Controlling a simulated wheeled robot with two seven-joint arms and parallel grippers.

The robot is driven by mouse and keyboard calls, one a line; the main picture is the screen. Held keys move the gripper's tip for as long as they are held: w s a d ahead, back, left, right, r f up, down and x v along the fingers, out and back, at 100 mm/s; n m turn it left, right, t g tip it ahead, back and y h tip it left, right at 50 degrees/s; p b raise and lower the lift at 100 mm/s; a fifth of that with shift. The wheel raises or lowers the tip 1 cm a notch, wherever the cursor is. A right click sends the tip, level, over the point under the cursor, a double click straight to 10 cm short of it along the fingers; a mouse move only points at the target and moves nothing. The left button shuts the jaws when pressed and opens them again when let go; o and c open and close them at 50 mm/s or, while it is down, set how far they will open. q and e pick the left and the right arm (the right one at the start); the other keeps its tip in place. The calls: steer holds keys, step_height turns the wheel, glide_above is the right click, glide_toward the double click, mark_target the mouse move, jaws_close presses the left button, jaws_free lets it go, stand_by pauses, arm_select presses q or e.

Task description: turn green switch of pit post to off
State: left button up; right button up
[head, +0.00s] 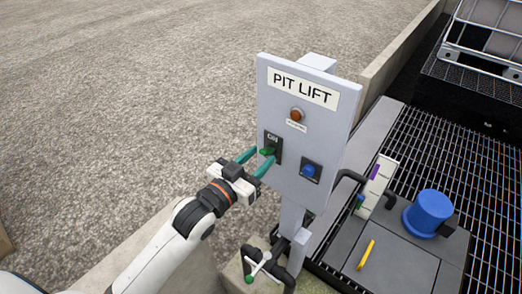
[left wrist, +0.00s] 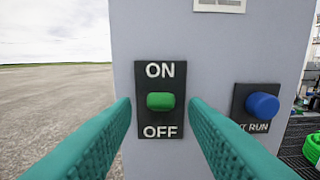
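The pit post is a grey panel (head: 326,116) headed "PIT LIFT". Its green switch (head: 267,151) sits on a black plate on the panel's left side. In the left wrist view the green switch (left wrist: 161,101) shows nearly end-on between the words ON above and OFF below; I cannot tell which way it is set. My left gripper (head: 257,160) is open at the panel, its teal fingers spread. In the left wrist view the fingers of the left gripper (left wrist: 160,103) flank the switch left and right, with nothing held. My right gripper is not in view.
A blue button (head: 309,170) sits right of the switch, and an orange lamp (head: 297,114) above. Below the panel are a valve handle (head: 262,264) and pipes. A blue cap (head: 428,212) and yellow handle (head: 366,255) are at right. Open gravel lies left.

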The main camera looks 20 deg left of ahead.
arm_select(q)
steer(key=shift+w+d, duration=0.3)
steer(key=shift+w, duration=0.35)
